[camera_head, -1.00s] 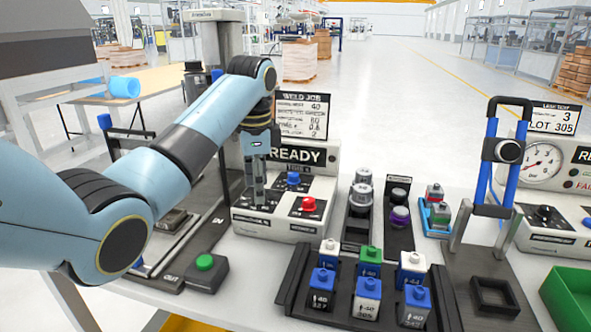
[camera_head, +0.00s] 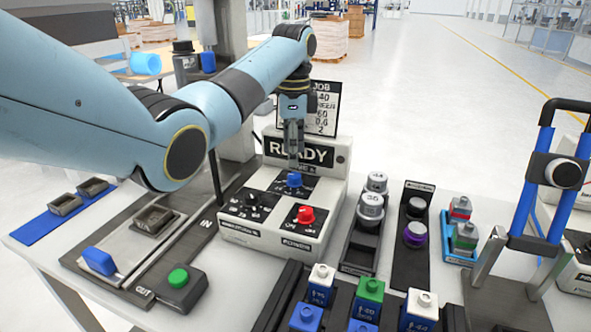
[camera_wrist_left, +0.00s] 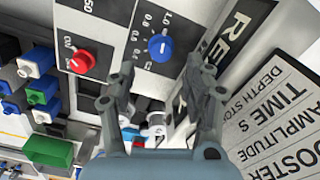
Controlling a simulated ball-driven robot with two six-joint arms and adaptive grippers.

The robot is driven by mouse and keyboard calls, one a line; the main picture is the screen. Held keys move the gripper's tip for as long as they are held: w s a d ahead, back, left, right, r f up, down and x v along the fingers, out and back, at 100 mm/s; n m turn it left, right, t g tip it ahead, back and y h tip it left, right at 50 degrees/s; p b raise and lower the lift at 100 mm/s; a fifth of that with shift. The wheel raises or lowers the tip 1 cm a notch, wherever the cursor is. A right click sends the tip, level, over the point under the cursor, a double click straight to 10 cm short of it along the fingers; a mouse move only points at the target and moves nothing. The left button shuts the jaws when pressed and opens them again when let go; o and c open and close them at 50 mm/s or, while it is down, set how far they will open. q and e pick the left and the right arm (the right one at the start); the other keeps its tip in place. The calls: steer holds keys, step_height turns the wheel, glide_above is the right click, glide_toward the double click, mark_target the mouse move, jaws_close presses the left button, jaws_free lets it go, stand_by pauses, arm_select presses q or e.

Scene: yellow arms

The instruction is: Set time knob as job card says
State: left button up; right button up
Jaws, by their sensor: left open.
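The blue time knob (camera_head: 294,179) sits at the top of the welder's control panel (camera_head: 262,240), below the READY display. In the left wrist view the blue knob (camera_wrist_left: 160,46) has a printed scale with 0.8 and 1.0 legible; its pointer is unclear. My left gripper (camera_head: 293,158) points down just above the knob, apart from it. In the wrist view its open fingers (camera_wrist_left: 160,75) are spread with nothing between them. The job card (camera_head: 324,106) stands behind the display, partly hidden by my gripper. The wrist view shows its TIME S line (camera_wrist_left: 280,115), but its values are too small to read surely.
A red knob (camera_head: 305,215) and a black knob (camera_head: 252,198) share the panel. A green button (camera_head: 178,278) stands front left. Round weights (camera_head: 371,205), a rack of coloured blocks (camera_head: 369,290) and a blue-framed press (camera_head: 545,190) stand to the right.

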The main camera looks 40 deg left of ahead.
mark_target(294, 175)
arm_select(q)
step_height(294, 175, down, 4)
steer(key=shift+w+r, duration=0.1)
steer(key=shift+r, duration=0.05)
steer(key=shift+f, duration=1.15)
steer(key=c, duration=0.4)
jaws_close()
arm_select(e)
steer(key=shift+w+a, duration=0.2)
steer(key=shift+w, duration=0.45)
